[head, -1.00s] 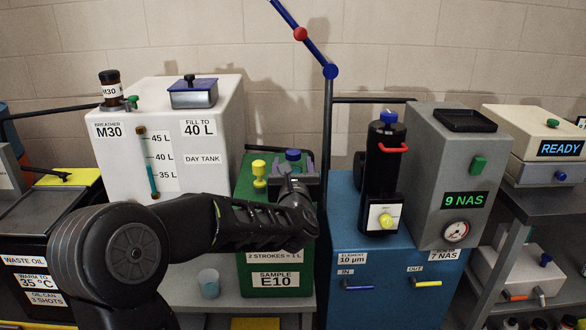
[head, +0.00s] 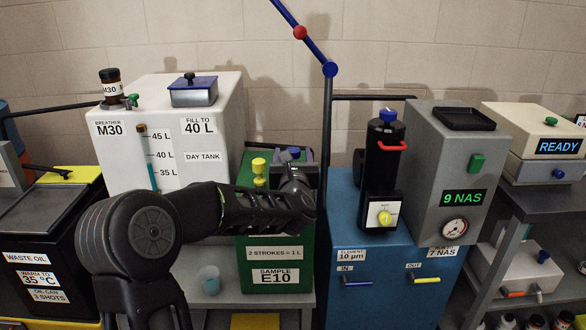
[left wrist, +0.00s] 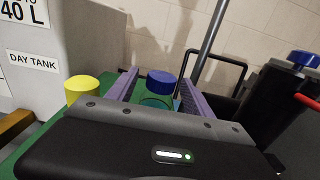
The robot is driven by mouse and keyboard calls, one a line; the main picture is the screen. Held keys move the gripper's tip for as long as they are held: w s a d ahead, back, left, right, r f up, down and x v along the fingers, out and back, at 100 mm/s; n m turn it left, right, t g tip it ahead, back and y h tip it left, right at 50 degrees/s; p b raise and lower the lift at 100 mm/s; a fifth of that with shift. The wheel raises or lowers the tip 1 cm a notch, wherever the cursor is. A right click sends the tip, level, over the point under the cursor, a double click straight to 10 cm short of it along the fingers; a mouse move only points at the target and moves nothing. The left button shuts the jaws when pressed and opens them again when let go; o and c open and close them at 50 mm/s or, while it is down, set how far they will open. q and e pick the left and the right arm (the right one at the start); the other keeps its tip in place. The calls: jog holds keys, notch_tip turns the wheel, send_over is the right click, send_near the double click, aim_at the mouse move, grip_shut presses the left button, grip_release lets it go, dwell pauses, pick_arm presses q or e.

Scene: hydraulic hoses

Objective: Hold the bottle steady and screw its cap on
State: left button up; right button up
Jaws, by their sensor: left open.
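A blue cap (left wrist: 161,80) sits above a dark, see-through bottle (left wrist: 157,101) on the green sample unit (head: 271,215). The cap also shows small behind my gripper in the head view (head: 294,152). My left gripper (left wrist: 159,78) has purple fingers, open, one on each side of the bottle and cap. A gap shows between each finger and the cap. The gripper's body hides the bottle's lower part, and I cannot tell how tightly the cap sits. My right gripper is in neither view.
A yellow knob (head: 259,166) stands just left of my left gripper. The white day tank (head: 205,130) is further left. A blue filter unit (head: 390,270) with a black cylinder (head: 383,160) stands to the right, beside a dark upright post (head: 328,130).

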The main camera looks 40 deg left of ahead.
pick_arm(q)
jog(key=x, duration=0.3)
jog(key=shift+w+a+p, duration=0.15)
jog(key=shift+w+p, duration=0.05)
jog(key=shift+p, duration=0.1)
jog(key=shift+c, duration=0.2)
grip_shut()
dwell(0.5)
